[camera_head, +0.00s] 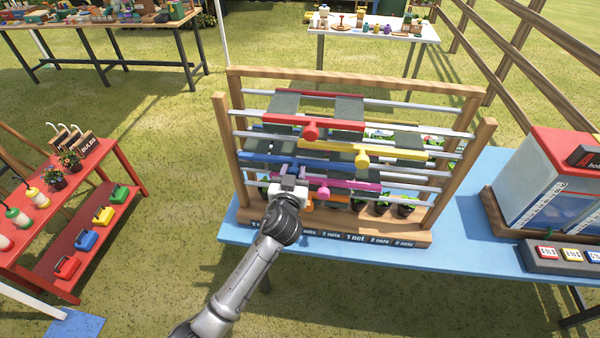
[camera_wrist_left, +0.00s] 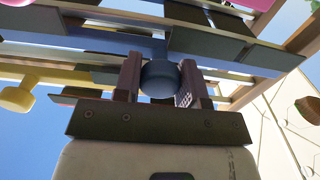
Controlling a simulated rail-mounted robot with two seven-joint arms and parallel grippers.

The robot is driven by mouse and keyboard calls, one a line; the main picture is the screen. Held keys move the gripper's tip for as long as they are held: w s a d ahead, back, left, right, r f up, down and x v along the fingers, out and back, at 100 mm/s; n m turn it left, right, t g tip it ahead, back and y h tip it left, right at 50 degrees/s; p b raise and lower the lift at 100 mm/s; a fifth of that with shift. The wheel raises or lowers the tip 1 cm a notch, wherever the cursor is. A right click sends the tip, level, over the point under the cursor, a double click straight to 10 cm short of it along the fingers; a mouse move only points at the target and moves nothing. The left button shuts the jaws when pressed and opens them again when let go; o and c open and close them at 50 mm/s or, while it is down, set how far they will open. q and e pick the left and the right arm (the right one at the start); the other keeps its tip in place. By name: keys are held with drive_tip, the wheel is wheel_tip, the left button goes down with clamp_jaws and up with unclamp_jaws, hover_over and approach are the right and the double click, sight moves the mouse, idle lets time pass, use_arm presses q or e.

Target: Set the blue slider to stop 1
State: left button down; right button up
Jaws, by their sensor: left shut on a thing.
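The blue slider (camera_head: 258,158) is a blue bar on a metal rail toward the left of the wooden rack (camera_head: 222,140) in the head view. My left gripper (camera_head: 290,180) is in front of it, shut on its knob. In the left wrist view the round dark blue knob (camera_wrist_left: 160,78) sits between the two fingers (camera_wrist_left: 160,85). In the head view the gripper hides the knob. My right gripper is not in view.
Nearby on the rack are a red slider (camera_head: 345,124), a yellow slider (camera_head: 395,153) and a magenta slider (camera_head: 355,185). Small potted plants (camera_head: 404,206) stand under the rails. A red bench (camera_head: 120,205) is at left.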

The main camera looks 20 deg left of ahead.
use_arm(q)
drive_tip(key=shift+a, duration=0.15)
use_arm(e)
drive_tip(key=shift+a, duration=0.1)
use_arm(q)
drive_tip(key=c, duration=1.1)
unclamp_jaws()
drive_tip(key=o, duration=0.4)
drive_tip(key=shift+a, duration=0.15)
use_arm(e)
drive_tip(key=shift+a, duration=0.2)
use_arm(q)
drive_tip(key=shift+s, duration=0.1)
drive_tip(key=shift+s, duration=0.1)
drive_tip(key=v, duration=1.3)
drive_tip(key=shift+s+d, duration=0.2)
drive_tip(key=shift+s, duration=0.05)
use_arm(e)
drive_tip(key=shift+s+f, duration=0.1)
